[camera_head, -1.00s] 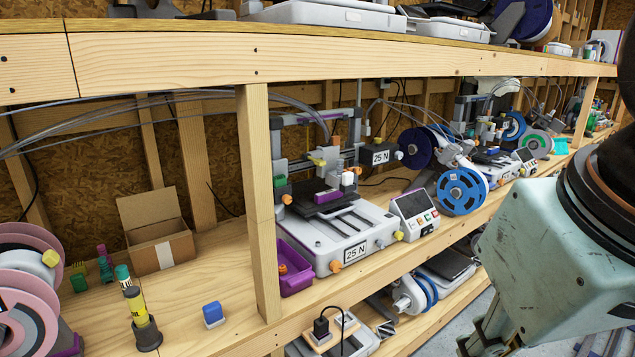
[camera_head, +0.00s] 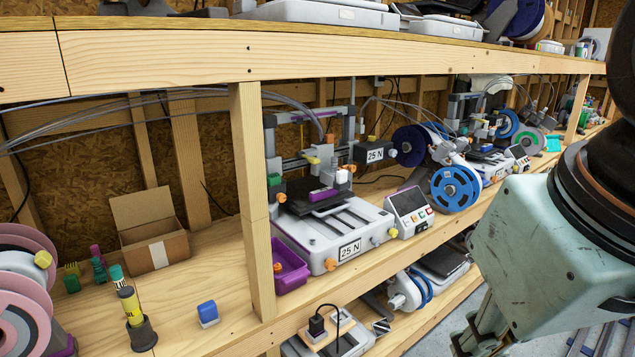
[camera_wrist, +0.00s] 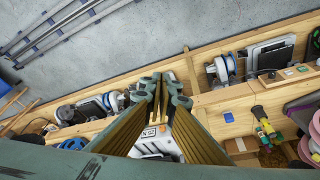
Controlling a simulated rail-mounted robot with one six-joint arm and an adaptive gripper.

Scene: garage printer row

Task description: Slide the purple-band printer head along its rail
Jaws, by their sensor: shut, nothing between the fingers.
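A white-based printer (camera_head: 330,235) labelled "25 N" stands on the middle shelf behind a wooden post. Its grey print head (camera_head: 325,153) hangs on the gantry above the dark bed, and a purple part (camera_head: 322,194) shows just below it. I cannot make out a purple band on the head itself. My gripper (camera_wrist: 158,92) is shut and empty in the wrist view, pointing down over the shelf edge, with part of the printer (camera_wrist: 155,145) behind its fingers. In the head view my gripper is low at the right, partly cut off, well apart from the printer head.
A wooden post (camera_head: 255,190) stands left of the printer. A purple bin (camera_head: 290,267), a control screen (camera_head: 408,203) and a blue spool (camera_head: 459,190) surround it. The upper shelf beam (camera_head: 350,55) runs above. Open floor (camera_wrist: 95,40) lies before the shelves.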

